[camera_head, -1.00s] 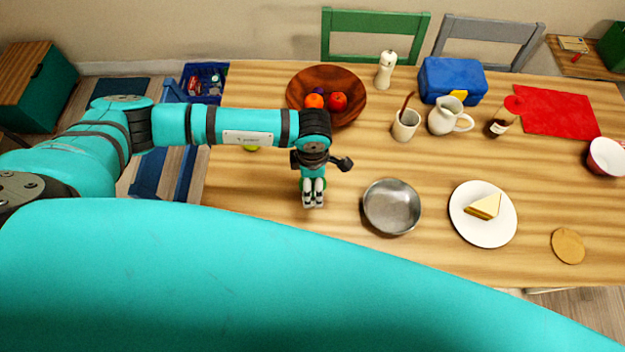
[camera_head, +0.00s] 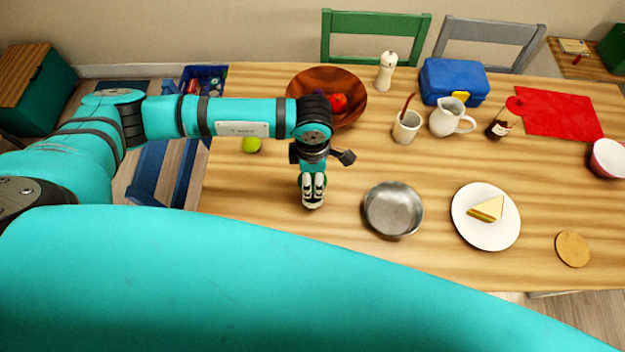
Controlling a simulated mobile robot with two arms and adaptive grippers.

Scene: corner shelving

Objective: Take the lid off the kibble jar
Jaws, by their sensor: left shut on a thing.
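My left gripper (camera_head: 313,202) points down over the near left part of the table, left of the metal bowl. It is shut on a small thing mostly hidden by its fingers. Green edges of this thing, which looks like the jar's lid (camera_head: 300,181), show beside the fingers. The kibble jar itself cannot be made out; the gripper and wrist cover that spot. I cannot tell how far the lid is from the jar. My right gripper is out of view.
A metal bowl (camera_head: 393,209) is close on the right. Beyond it are a plate (camera_head: 486,237) with a sandwich and a round coaster (camera_head: 572,249). A wooden fruit bowl (camera_head: 352,88), cup (camera_head: 407,127) and pitcher (camera_head: 446,118) stand behind. A yellow-green ball (camera_head: 251,145) lies left.

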